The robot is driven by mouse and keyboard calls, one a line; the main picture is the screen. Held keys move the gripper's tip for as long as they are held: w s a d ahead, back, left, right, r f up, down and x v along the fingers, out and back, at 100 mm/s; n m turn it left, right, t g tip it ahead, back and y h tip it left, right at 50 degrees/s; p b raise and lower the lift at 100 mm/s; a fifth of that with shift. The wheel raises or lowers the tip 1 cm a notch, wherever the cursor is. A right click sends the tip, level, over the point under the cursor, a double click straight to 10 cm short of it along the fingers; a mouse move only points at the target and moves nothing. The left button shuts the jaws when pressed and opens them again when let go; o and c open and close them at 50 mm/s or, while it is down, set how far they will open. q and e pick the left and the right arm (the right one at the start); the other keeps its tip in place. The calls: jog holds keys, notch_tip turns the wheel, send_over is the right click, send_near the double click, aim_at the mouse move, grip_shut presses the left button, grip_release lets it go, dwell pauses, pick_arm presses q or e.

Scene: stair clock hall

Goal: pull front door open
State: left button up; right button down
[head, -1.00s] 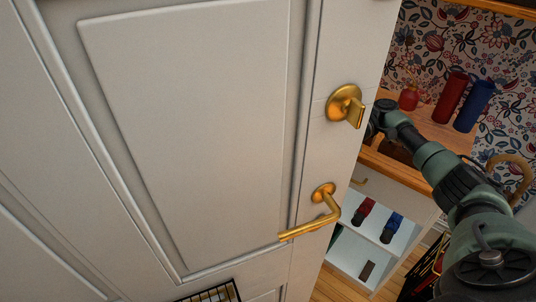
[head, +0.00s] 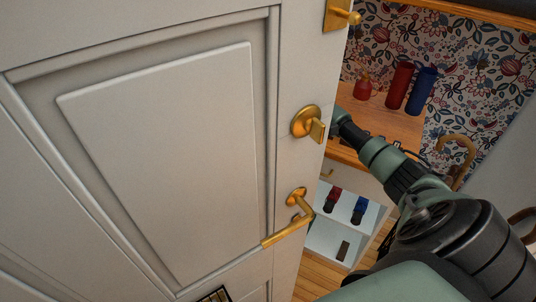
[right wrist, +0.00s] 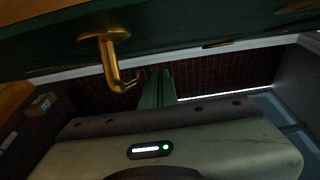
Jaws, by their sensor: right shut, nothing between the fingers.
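The front door (head: 165,150) is white and panelled on the side facing me in the head view. It has a brass lever handle (head: 288,226) and a brass thumb-turn (head: 307,122). The door stands ajar, with my right arm reaching behind its free edge. The right wrist view shows its dark green other face (right wrist: 190,42) with a brass handle (right wrist: 112,62). My right gripper (right wrist: 158,88) is shut and empty, just below and right of that handle; I see no clear contact. The door hides this gripper in the head view. My left gripper is not in view.
Beyond the door edge stands a wooden-topped cabinet (head: 385,125) with red and blue bottles (head: 410,88) and shoes on its shelves, against flowered wallpaper. An umbrella handle (head: 458,150) is right of my arm. The right wrist view shows dark brick and a small cardboard box (right wrist: 40,103).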

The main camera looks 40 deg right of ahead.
jog(key=s+p, duration=0.1)
jog(key=s, duration=0.1)
jog(key=s+a+p, duration=0.1)
jog(key=s, duration=0.1)
jog(key=shift+a, duration=0.2)
dwell(0.3)
